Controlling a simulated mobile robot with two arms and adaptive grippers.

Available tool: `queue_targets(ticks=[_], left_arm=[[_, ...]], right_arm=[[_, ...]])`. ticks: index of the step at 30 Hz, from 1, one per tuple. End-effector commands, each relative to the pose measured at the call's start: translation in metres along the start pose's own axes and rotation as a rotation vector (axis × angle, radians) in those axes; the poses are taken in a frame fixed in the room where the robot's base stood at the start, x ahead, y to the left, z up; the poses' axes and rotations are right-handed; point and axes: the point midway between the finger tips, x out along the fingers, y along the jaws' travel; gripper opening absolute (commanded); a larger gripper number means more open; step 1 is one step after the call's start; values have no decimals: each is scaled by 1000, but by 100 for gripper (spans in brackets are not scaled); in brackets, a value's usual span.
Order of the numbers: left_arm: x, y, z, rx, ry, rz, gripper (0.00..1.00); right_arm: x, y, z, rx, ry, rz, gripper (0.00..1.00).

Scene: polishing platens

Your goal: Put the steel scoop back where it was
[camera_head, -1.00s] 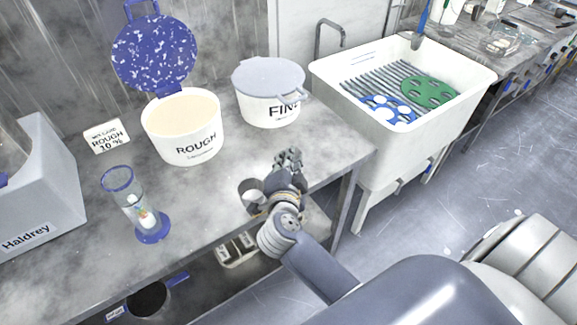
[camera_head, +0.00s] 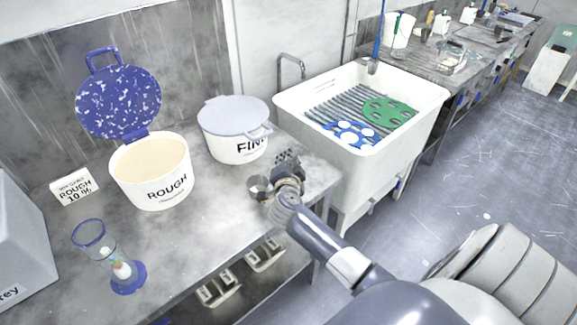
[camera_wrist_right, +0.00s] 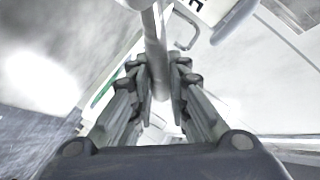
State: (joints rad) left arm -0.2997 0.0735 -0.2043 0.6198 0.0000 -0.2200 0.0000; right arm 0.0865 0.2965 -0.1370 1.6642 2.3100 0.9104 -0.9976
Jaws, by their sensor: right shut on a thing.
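The steel scoop (camera_head: 259,188) is in my right gripper (camera_head: 287,171), its round cup to the left of the fingers. In the right wrist view its grey handle (camera_wrist_right: 153,38) runs up between the shut fingers (camera_wrist_right: 158,85). The gripper is over the bench's right end, in front of and right of the FINE tub. I cannot tell if the scoop touches the bench. The white ROUGH tub (camera_head: 152,190) stands open, pale powder inside, its speckled blue lid (camera_head: 118,98) raised. The FINE tub (camera_head: 236,149) has its grey lid (camera_head: 232,114) on. My left gripper is not in view.
A blue-based glass timer (camera_head: 103,247) and a ROUGH 10 % card (camera_head: 74,188) stand on the grey bench (camera_head: 195,240). A white sink (camera_head: 355,151) with green (camera_head: 390,112) and blue discs (camera_head: 349,133) adjoins on the right. Several trays (camera_head: 218,290) lie below.

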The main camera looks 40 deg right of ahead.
Motion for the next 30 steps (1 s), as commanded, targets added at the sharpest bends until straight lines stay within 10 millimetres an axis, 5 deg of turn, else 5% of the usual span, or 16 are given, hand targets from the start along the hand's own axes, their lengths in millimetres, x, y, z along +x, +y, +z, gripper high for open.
queue_targets(ticks=[9, 20, 21, 24, 30], left_arm=[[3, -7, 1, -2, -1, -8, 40], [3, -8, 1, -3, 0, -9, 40], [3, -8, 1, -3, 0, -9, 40], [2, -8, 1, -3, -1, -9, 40], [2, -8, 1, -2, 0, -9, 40]], right_arm=[[10, 27, 18, -2, 0, 0, 0], [10, 29, 20, 1, 0, -1, 0], [11, 30, 21, 0, 0, -1, 18], [10, 30, 20, 0, 0, -1, 36], [10, 30, 20, 0, 0, -1, 36]])
